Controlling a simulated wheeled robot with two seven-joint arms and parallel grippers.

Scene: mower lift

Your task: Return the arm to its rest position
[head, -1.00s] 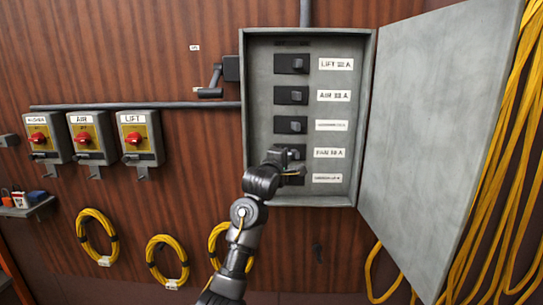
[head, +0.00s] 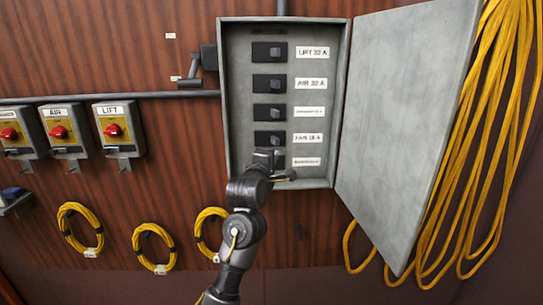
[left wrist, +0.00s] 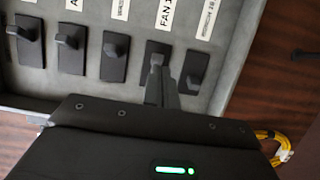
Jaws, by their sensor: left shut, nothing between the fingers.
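My left gripper (head: 272,158) is at the lower part of the open grey breaker box (head: 239,110), in front of its lowest switches. In the left wrist view the shut fingers (left wrist: 158,80) point at the FAN switch (left wrist: 155,58) and overlap it; I cannot tell whether they touch it. Nothing is between the fingers. Above it in the head view are the LIFT switch (head: 269,52), the AIR switch (head: 269,82) and another switch (head: 269,112). The bottom switch is partly hidden behind my gripper. My right gripper is not in view.
The box's open door (head: 405,125) stands out to the right, with yellow cables (head: 490,130) hanging beyond it. Red-knobbed switch boxes, including LIFT (head: 116,128), are on the wall at left. Coiled yellow cables (head: 153,247) hang below. A conduit (head: 165,95) runs into the box's side.

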